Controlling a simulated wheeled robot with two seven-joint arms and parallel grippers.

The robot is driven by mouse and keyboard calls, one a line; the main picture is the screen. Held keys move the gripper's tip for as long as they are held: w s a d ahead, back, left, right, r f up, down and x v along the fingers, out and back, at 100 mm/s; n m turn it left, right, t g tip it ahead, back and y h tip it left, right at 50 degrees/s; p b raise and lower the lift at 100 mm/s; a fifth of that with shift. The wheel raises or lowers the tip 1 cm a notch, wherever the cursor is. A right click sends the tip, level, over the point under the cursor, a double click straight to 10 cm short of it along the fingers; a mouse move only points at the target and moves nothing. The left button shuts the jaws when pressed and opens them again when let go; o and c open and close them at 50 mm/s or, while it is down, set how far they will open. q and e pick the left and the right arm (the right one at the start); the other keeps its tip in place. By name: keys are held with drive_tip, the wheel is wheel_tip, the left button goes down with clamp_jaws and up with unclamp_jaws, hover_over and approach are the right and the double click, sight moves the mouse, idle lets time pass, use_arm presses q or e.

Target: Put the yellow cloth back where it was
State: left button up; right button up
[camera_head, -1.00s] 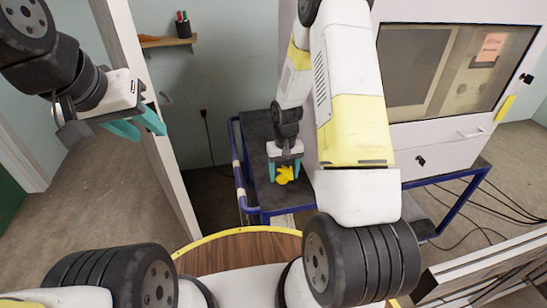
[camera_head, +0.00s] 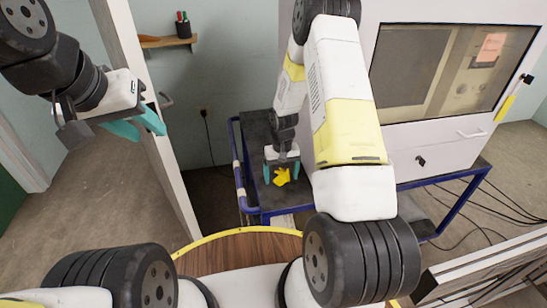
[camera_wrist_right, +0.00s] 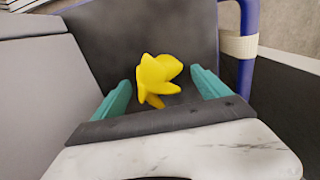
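The yellow cloth (camera_head: 282,176) is a small crumpled bundle over the dark top of the blue-framed cart (camera_head: 256,132). My right gripper (camera_head: 281,174) points down over it, with a teal finger on each side. In the right wrist view, the cloth (camera_wrist_right: 157,78) sits between the two spread fingers (camera_wrist_right: 160,78), with gaps visible on both sides. I cannot tell whether the cloth rests fully on the cart top. My left gripper (camera_head: 137,125) is empty at the upper left, its teal fingers apart, near the white door edge.
A large white machine (camera_head: 437,150) with a window stands on the cart, right of the cloth. A blue rail (camera_head: 238,165) runs along the cart's left side. A wall shelf (camera_head: 168,41) holds a dark pen cup. A round wooden surface (camera_head: 240,250) is close to me.

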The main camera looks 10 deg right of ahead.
wheel_tip(320, 180, up, 12)
drive_tip(key=shift+f, duration=0.25)
wheel_tip(320, 180, up, 10)
drive_tip(key=r+t, duration=0.1)
hover_over(281, 170)
drive_tip(key=s, duration=0.3)
drive_tip(key=s+r+t, duration=0.2)
drive_tip(key=s+r, duration=0.5)
drive_tip(key=r, duration=0.3)
drive_tip(key=s+a+r+t+y, duration=0.1)
drive_tip(key=s+r, duration=0.3)
drive_tip(key=s, duration=0.3)
drive_tip(key=s+a+r+t+y, duration=0.1)
drive_tip(key=s+r+t, duration=0.1)
drive_tip(key=s+r, duration=0.2)
drive_tip(key=shift+s, duration=1.75)
drive_tip(key=shift+r, duration=0.1)
